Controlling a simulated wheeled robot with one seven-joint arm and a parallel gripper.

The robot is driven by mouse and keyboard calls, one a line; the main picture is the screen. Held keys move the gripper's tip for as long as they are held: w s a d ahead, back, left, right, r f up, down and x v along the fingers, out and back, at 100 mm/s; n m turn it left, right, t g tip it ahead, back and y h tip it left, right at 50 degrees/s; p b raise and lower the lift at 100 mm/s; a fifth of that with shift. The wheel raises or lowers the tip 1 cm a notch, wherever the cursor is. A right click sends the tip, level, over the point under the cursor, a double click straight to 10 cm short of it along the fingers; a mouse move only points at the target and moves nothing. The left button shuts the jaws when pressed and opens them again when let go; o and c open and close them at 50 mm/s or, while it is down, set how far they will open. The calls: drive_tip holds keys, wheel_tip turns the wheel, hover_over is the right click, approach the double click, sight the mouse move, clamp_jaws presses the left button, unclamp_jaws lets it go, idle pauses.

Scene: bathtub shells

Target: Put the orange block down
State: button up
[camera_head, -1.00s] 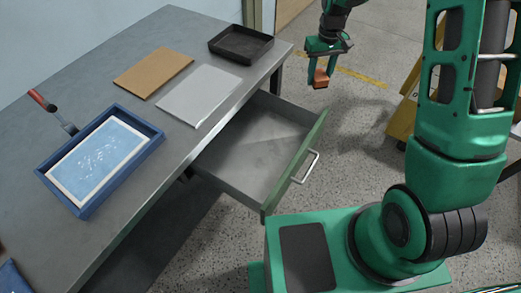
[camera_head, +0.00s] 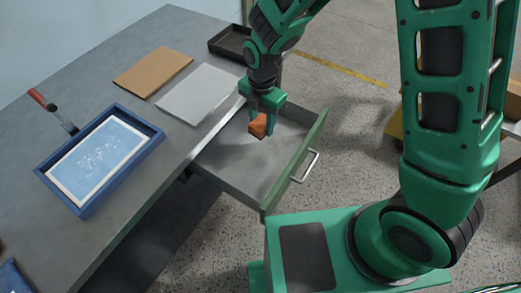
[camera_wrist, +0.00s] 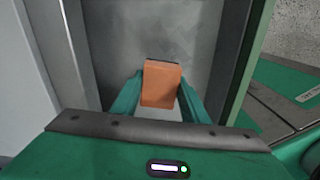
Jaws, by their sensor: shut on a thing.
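The orange block (camera_head: 259,126) is between the fingers of my gripper (camera_head: 262,112), over the open drawer (camera_head: 235,168) in the head view. In the wrist view the orange block (camera_wrist: 161,84) sits between the two green fingertips (camera_wrist: 160,98), with the grey drawer floor (camera_wrist: 180,35) behind it. My gripper is shut on the block. The height of the block above the drawer floor is hard to tell. The drawer looks otherwise empty.
The drawer's green front (camera_head: 300,160) with a handle (camera_head: 306,167) stands out from the grey table (camera_head: 150,60). On the table are a blue tray (camera_head: 152,150), a brown board (camera_head: 153,70), a pale sheet (camera_head: 200,93), a black tray (camera_head: 218,43) and a red-handled tool (camera_head: 42,99).

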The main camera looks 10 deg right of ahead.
sight(260, 151)
drive_tip(key=shift+s+a+n, duration=0.25)
drive_tip(key=shift+s+n, duration=0.15)
drive_tip(key=shift+n, duration=0.1)
drive_tip(key=shift+s+a+f, duration=0.1)
drive_tip(key=shift+s+f, duration=0.05)
drive_tip(key=shift+f, duration=0.1)
wheel_tip(260, 151, down, 10)
drive_tip(key=shift+r, duration=0.15)
drive_tip(key=shift+s+f, duration=0.15)
drive_tip(key=shift+f, duration=0.2)
